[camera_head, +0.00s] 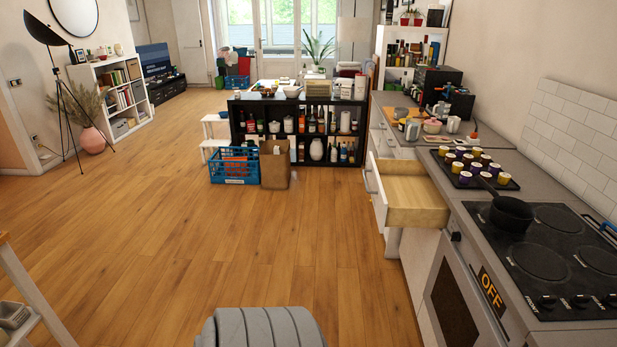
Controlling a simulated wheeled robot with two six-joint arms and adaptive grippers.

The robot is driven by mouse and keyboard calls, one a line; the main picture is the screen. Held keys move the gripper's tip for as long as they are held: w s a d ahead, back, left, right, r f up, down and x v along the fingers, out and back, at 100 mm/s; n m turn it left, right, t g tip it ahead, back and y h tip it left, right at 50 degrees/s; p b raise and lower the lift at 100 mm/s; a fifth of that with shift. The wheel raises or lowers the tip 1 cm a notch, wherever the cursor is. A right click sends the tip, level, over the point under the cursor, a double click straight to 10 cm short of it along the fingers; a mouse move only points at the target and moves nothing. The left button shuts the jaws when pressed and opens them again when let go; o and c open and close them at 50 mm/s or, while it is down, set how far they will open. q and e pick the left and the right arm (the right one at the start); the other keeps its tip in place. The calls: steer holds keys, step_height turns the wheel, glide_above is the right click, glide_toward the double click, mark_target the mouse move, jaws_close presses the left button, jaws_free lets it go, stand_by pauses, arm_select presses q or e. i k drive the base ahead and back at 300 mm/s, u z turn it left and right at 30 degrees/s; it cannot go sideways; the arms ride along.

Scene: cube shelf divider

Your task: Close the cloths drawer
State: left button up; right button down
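One drawer (415,192) in the kitchen counter on the right is pulled open. It has a white front with a handle (369,180) facing left and a pale wooden inside. The part of its inside that shows looks empty, and I see no cloths in it. I cannot tell from this view whether it is the cloths drawer. Neither of my grippers is in view.
The counter (480,195) holds a tray of jars (475,167), a hob (550,250) and a black pan (510,212). A black cube shelf (297,130), a blue crate (234,168) and a paper bag (275,163) stand ahead. The wooden floor left of the drawer is clear.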

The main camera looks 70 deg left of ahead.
mark_target(403, 193)
steer(key=u, duration=2.3)
steer(key=i, duration=1.8)
steer(key=z, duration=0.15)
